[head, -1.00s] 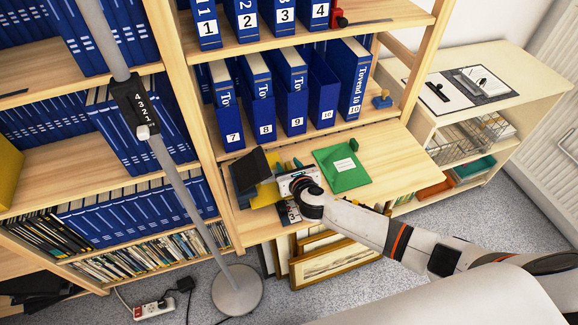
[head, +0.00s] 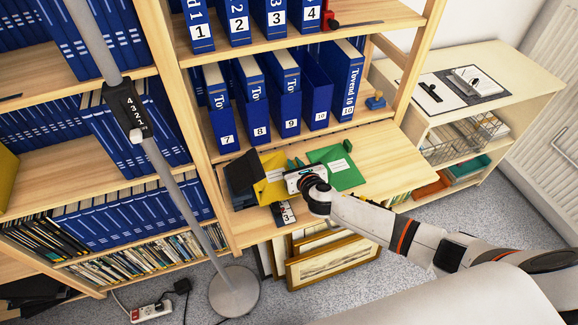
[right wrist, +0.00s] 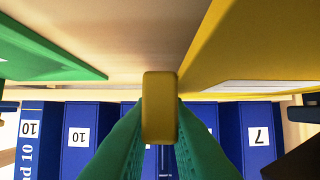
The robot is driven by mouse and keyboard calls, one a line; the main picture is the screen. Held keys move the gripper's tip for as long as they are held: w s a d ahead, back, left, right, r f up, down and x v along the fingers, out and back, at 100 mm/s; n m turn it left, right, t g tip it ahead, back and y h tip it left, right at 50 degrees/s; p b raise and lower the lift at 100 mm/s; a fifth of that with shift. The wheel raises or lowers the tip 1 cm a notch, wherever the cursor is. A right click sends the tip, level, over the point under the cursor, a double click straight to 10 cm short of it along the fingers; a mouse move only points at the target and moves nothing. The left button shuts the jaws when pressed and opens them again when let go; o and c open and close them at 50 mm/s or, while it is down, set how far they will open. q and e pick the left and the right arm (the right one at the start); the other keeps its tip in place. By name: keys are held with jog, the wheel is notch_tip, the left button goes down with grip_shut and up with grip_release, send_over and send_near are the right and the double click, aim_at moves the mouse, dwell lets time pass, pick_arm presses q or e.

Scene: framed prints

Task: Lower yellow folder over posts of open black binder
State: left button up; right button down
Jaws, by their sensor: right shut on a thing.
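The yellow folder (head: 271,183) is in the head view, at the left end of the desk shelf, close beside the black binder (head: 240,172). The folder also fills the upper right of the right wrist view (right wrist: 255,45), with a white label. My right gripper (head: 296,166) is at the folder's right side. In the right wrist view its green fingers (right wrist: 160,125) are shut on a yellow block-like part, which I take as the folder's. The binder's dark cover stands up at the far left; its posts are hidden. My left gripper is not in view.
A green folder (head: 335,167) lies right of my gripper, with clear shelf further right. Blue binders (head: 290,112) stand behind. A grey pole (head: 158,160) rises in front at left. Framed prints (head: 332,262) lean below the shelf.

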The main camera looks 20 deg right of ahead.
jog(key=shift+d, duration=0.9)
jog(key=c, duration=1.3)
grip_release()
jog(key=shift+c, duration=0.2)
jog(key=v, duration=1.2)
jog(key=shift+p, duration=0.4)
